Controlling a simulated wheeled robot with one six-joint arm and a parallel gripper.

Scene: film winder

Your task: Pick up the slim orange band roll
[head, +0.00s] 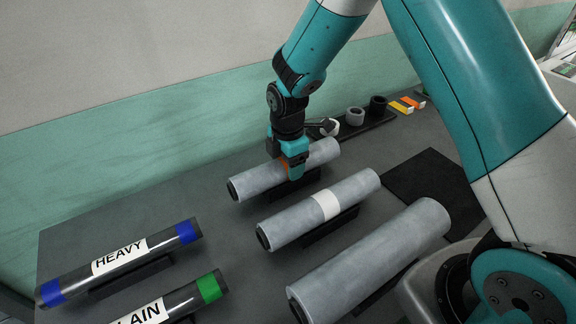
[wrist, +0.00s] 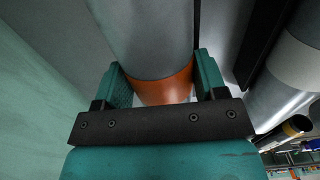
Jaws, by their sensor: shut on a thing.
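The slim roll with the orange band (head: 250,181) is a grey cylinder at the back of the table in the head view. Its orange band mostly hides behind my gripper (head: 292,165), with a sliver showing. In the wrist view the roll (wrist: 150,35) runs away from me, and its orange band (wrist: 163,86) lies between the two teal fingers of my gripper (wrist: 163,85). My gripper is shut on the roll at the band. The roll appears at or just above its dark cradle; I cannot tell whether they touch.
A white-banded grey roll (head: 285,222) and a thicker grey roll (head: 370,262) lie in front. Black rolls labelled HEAVY (head: 160,247) and LAIN (head: 180,302) lie at left. A dark tray (head: 368,125) with tape rolls is behind. A dark mat (head: 437,185) is at right.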

